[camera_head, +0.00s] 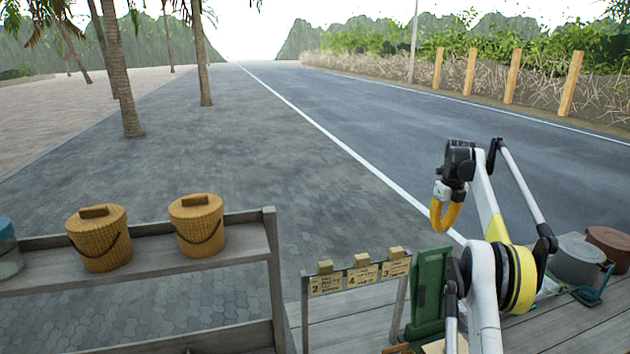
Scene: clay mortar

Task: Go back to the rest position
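My gripper (445,229) hangs from the raised, folded arm at the right of the head view, in front of the road. Its yellow curved fingers point down and form a loop, with the tips appearing to meet at the bottom. Nothing shows between them. The gripper appears clear of the shelf and the low deck. No held object is seen.
Two lidded wicker baskets (196,226) stand on a wooden shelf (150,262) at left. A rack with numbered cards (361,275) and a green board (428,290) stand by my arm. Grey (577,262) and brown (610,245) pots sit at right. Open air surrounds the gripper.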

